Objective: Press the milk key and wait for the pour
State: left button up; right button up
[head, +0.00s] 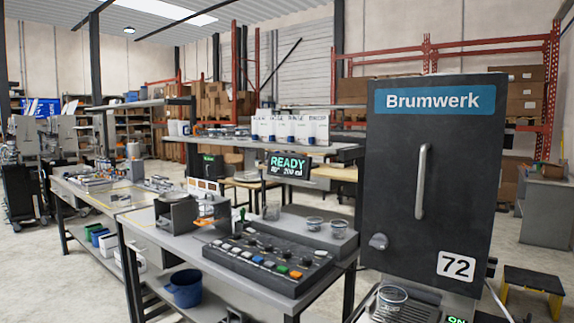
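A dark sloped key panel (222,262) lies on the grey table. It carries a row of coloured keys, among them grey, blue, orange and green ones, with black knobs behind them. The key labels are too small to read, so I cannot tell which is the milk key. A display (288,165) above the table reads "READY" and what looks like 200 ml in green. A tall dark dispenser (385,190) marked "Brumwerk" and "72" stands at the right, its door shut. A clear glass (393,296) stands at its foot and looks empty. Neither gripper shows.
Two small glass bowls (314,223) and a clear beaker (271,211) stand behind the panel. A metal device (178,214) stands left of it. A blue bucket (186,288) sits on the lower shelf.

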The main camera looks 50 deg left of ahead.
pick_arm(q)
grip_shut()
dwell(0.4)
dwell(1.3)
